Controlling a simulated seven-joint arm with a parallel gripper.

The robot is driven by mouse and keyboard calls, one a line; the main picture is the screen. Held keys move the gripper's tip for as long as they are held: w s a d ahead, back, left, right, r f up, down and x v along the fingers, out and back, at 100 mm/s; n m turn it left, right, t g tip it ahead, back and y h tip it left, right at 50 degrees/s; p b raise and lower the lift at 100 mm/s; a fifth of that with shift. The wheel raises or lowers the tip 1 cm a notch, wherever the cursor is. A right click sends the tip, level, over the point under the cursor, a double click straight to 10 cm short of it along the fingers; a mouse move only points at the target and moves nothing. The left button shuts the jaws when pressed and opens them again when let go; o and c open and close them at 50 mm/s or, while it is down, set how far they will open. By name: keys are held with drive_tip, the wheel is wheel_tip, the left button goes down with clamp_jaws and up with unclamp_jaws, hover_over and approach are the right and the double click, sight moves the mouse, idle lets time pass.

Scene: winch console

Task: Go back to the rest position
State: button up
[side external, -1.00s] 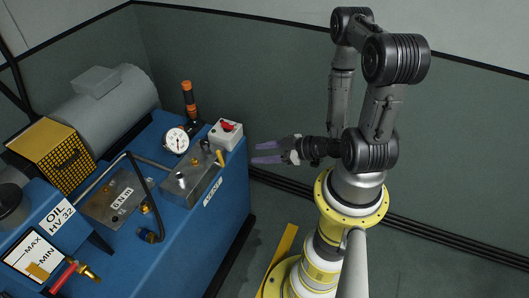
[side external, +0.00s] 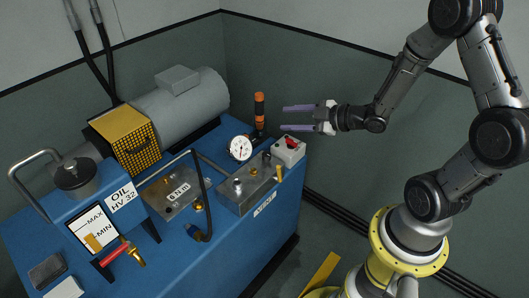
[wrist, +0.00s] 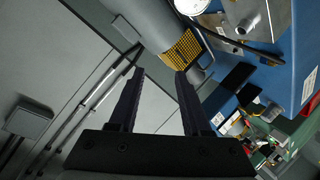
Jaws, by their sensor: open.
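My gripper (side external: 284,118) is open, with nothing between its two fingers. In the side view it is level and points left, above the back right corner of the blue winch console (side external: 262,240). Its fingertips show just right of the orange and black handle (side external: 259,108) and above the white box with a red switch (side external: 289,150). I see no contact with either. In the wrist view both dark fingers (wrist: 160,74) are spread, with the yellow mesh guard (wrist: 184,50) beyond them.
On the console stand a pressure gauge (side external: 240,148), a metal valve block (side external: 246,188), a black hose (side external: 206,205), a red-handled valve (side external: 115,252) and a grey motor (side external: 185,107). Grey-green walls (side external: 330,90) stand behind. The air around my gripper looks clear.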

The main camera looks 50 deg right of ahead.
drive_tip(key=s+a+r+m+h, duration=0.2)
drive_tip(key=r, duration=0.7)
drive_tip(key=s+a+r+m+h, duration=0.1)
drive_tip(key=a+r+h, duration=0.1)
drive_tip(key=r, duration=0.8)
drive_tip(key=s+a+f+m+g, duration=0.2)
drive_tip(key=s+f+m+g, duration=0.1)
drive_tip(key=s, duration=0.6)
drive_tip(key=s+a+f+m+g+y, duration=0.1)
drive_tip(key=s+f+m+g, duration=0.2)
drive_tip(key=s, duration=0.6)
drive_tip(key=shift+s+a+f+m+g, duration=0.25)
drive_tip(key=shift+s+a+m+g, duration=0.15)
drive_tip(key=shift+m+g, duration=0.5)
